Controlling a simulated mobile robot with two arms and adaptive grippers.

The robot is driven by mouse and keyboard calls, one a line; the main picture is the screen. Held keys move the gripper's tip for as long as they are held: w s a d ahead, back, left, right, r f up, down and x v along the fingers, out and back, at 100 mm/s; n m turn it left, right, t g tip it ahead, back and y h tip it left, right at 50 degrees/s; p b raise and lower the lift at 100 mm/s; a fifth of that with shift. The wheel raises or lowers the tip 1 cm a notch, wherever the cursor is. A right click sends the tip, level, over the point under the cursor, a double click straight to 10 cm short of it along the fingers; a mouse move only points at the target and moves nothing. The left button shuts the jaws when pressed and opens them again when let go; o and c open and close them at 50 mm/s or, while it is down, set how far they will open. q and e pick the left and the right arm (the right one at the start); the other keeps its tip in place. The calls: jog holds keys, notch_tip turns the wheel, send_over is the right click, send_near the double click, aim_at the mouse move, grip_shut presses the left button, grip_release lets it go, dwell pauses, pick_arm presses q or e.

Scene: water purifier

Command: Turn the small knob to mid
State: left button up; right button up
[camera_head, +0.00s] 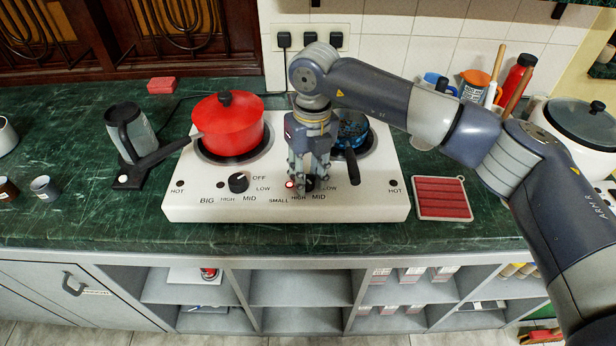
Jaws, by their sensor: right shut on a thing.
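The small knob (309,183) sits on the front of the white cooktop (360,202), right of the middle. It is dark and mostly hidden by my right gripper (307,184), so I cannot tell which mark it points at. My right gripper comes down on the knob from above and is shut on it. The labels SMALL, HIGH, MID and part of LOW show around it. A red light glows just left of the gripper. The big knob (238,182) is black and stands uncovered to the left. My left gripper is not in view.
A red pot (229,125) stands on the left burner, its handle reaching left. A blue pan (351,131) on the right burner is partly behind my gripper. The green counter is clear in front.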

aim_at(311, 178)
jog(key=shift+w+r+m, duration=0.1)
jog(key=shift+r+m, duration=0.05)
jog(key=shift+m, duration=0.15)
jog(key=o, duration=1)
jog(key=shift+o, duration=0.2)
notch_tip(311, 178, up, 12)
jog(key=shift+d, duration=0.25)
